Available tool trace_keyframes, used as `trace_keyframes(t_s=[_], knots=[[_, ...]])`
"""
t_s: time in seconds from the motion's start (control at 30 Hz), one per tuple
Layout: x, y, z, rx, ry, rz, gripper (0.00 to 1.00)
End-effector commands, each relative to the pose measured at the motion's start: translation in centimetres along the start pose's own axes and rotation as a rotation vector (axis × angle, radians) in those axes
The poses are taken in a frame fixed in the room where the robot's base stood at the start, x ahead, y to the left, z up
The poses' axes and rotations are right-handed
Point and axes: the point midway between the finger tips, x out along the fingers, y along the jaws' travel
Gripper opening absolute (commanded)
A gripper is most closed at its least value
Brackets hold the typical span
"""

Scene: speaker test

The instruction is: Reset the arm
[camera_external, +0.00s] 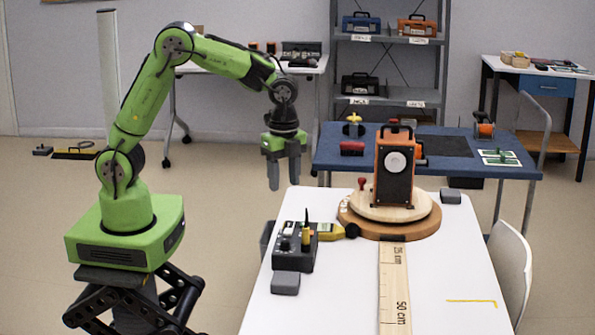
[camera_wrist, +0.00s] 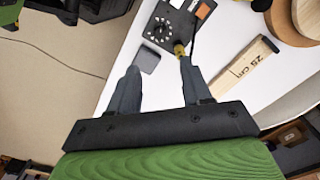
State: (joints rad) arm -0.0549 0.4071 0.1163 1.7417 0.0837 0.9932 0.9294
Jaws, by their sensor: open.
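My green arm (camera_external: 143,105) rises from its base at the left and bends over to the right. My gripper (camera_external: 284,170) hangs down from its end, above the left back edge of the white table. Its two grey fingers are apart and nothing is between them. In the wrist view my gripper (camera_wrist: 157,82) is also open and empty. There, the white table's edge and a small grey block (camera_wrist: 147,60) show beyond the fingers.
The white table (camera_external: 440,265) holds a grey control box (camera_external: 293,252), a grey block (camera_external: 285,283), a yellow meter (camera_external: 330,231), a wooden ruler (camera_external: 394,290) and an orange speaker (camera_external: 393,168) on a round wooden turntable (camera_external: 360,223). A blue table (camera_external: 330,158) stands behind. A white chair (camera_external: 510,262) is at right.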

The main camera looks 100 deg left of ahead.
Motion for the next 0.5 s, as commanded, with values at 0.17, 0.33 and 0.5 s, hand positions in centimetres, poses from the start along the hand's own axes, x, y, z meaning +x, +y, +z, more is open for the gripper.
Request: trace_keyframes(t_s=[0.17, 0.33, 0.5], knots=[[0.1, 0.0, 0.0, 0.0, 0.0, 0.0, 0.49], [-0.2, 0.1, 0.0, -0.005, 0.004, -0.003, 0.49], [-6.1, 3.9, 1.5, -0.158, 0.083, -0.067, 0.49]])
